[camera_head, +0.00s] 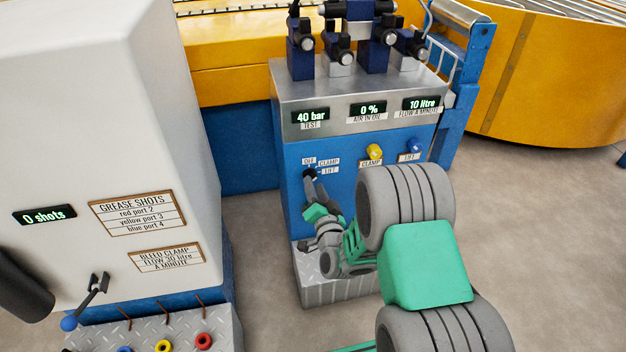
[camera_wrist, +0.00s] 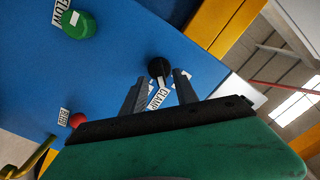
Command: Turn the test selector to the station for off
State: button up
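The test selector is a small dark knob (camera_head: 309,173) on the blue front panel of the test stand, with labels OFF (camera_head: 309,161), CLAMP (camera_head: 328,162) and LIFT (camera_head: 329,171) around it. My gripper (camera_head: 309,182) is right at the selector and partly covers it. In the wrist view the black selector knob (camera_wrist: 159,67) shows at the tips of my gripper (camera_wrist: 160,76), whose two fingers stand apart on either side. A CLAMP label (camera_wrist: 158,99) shows between the fingers. I cannot tell which station the knob points to, or whether the fingers touch it.
The stand's displays read 40 bar test (camera_head: 311,116), 0 % air in oil (camera_head: 368,109) and 10 litre flow (camera_head: 421,103). A yellow knob (camera_head: 374,151) and blue knob (camera_head: 415,146) sit right of the selector. A white cabinet (camera_head: 100,120) stands at left.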

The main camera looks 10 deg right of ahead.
jog(key=shift+w+p, duration=0.4)
jog(key=shift+w, duration=0.8)
jog(key=shift+c, duration=0.2)
grip_shut()
